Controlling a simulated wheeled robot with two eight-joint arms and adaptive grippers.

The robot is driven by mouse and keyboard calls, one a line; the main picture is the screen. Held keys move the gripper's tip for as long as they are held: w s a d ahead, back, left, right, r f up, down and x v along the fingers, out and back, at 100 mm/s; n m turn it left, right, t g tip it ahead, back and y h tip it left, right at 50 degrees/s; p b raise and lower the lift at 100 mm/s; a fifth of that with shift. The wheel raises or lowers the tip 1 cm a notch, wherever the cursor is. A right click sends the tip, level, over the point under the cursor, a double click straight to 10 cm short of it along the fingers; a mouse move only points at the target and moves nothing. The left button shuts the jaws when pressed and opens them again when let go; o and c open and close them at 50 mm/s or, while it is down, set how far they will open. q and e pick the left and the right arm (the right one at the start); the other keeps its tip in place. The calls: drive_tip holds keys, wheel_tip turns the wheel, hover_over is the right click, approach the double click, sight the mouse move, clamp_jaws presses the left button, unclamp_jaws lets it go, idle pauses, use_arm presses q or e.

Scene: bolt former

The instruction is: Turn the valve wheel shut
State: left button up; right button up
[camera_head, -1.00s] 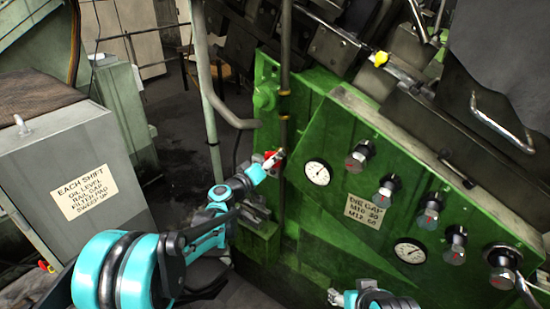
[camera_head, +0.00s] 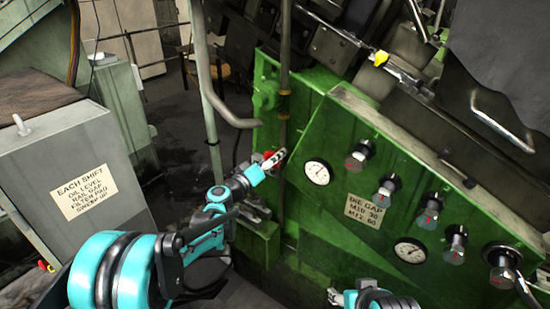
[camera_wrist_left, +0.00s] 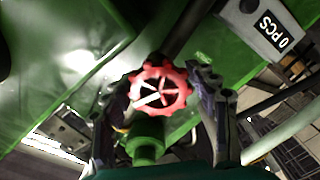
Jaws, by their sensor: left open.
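The red valve wheel (camera_wrist_left: 174,77) is spoked and sits on a green valve body (camera_wrist_left: 146,140) in the left wrist view. My left gripper (camera_wrist_left: 160,84) is open, with one dark finger on each side of the wheel; I cannot tell whether either finger touches the rim. In the head view the left gripper (camera_head: 274,160) is at the vertical pipe on the green machine, and only a bit of the red wheel (camera_head: 268,155) shows beside it. My right gripper (camera_head: 335,296) shows only partly at the bottom edge, low in front of the green panel, and its fingers are unclear.
The green machine panel (camera_head: 330,235) carries gauges (camera_head: 318,172) and several knobs (camera_head: 389,185) to the right of the left gripper. A vertical pipe (camera_head: 284,90) and a bent grey pipe (camera_head: 234,119) stand close by. A grey cabinet (camera_head: 110,150) stands at left.

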use_arm(q)
drive_tip(key=v, duration=1.1)
drive_tip(key=shift+s, duration=0.2)
drive_tip(key=s+f+m+g+y, duration=0.25)
drive_tip(key=s+g, duration=0.25)
drive_tip(key=s, duration=0.8)
drive_tip(key=s+a+f+g+y, duration=0.1)
drive_tip(key=s+a+f+y, duration=0.3)
drive_tip(key=s, duration=0.4)
drive_tip(key=s+a+f+g+y, duration=0.1)
drive_tip(key=s+a+f+y, duration=0.3)
drive_tip(key=s+a, duration=0.3)
drive_tip(key=s+n, duration=0.1)
drive_tip(key=s, duration=0.1)
drive_tip(key=shift+s+a, duration=0.2)
drive_tip(key=shift+s, duration=0.15)
drive_tip(key=shift+f, duration=0.15)
